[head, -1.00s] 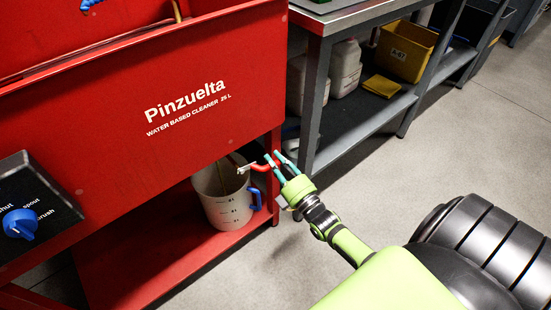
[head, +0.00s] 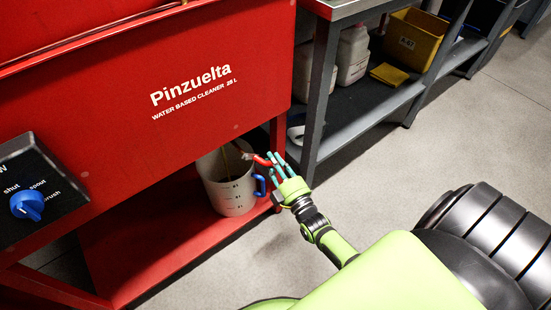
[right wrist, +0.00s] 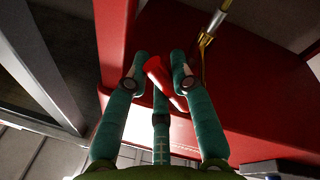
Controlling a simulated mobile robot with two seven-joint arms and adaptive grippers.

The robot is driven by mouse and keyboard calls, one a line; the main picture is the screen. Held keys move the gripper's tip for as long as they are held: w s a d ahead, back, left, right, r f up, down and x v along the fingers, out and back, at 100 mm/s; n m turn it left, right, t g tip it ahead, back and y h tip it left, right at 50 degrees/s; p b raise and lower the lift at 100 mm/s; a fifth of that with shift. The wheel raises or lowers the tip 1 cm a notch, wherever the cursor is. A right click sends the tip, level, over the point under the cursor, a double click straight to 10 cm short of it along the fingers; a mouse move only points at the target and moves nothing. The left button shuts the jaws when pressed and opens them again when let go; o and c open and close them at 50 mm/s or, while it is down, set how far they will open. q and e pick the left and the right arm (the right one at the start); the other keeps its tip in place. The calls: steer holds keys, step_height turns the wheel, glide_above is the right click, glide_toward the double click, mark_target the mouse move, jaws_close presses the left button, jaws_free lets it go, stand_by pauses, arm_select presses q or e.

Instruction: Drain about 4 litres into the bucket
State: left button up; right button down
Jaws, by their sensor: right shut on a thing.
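The grey-white bucket (head: 232,198), with scale marks and a blue handle (head: 260,186), stands upright on the red lower shelf under the cleaner tank. A thin brownish streak (head: 240,151) shows at its mouth; its liquid level is hard to read. The red tap lever (head: 262,160) is beside the bucket's rim. My right gripper (head: 277,167) is shut on the lever's end. In the right wrist view, the red lever (right wrist: 158,72) lies between the teal fingers, with a brass-coloured fitting (right wrist: 205,38) beyond. My left gripper is out of view.
The red Pinzuelta tank (head: 150,110) carries a blue selector knob (head: 27,205) at left. A grey bench (head: 318,95) stands right of it, with white jugs (head: 353,55) and a yellow bin (head: 408,40) on its shelf. The floor at right is clear.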

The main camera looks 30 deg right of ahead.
stand_by(0.3)
steer(key=c, duration=1)
jaws_free()
steer(key=s, duration=0.4)
steer(key=s+f, duration=0.1)
steer(key=s, duration=0.3)
steer(key=s+f, duration=0.1)
steer(key=s, duration=0.2)
steer(key=shift+s+a, duration=0.4)
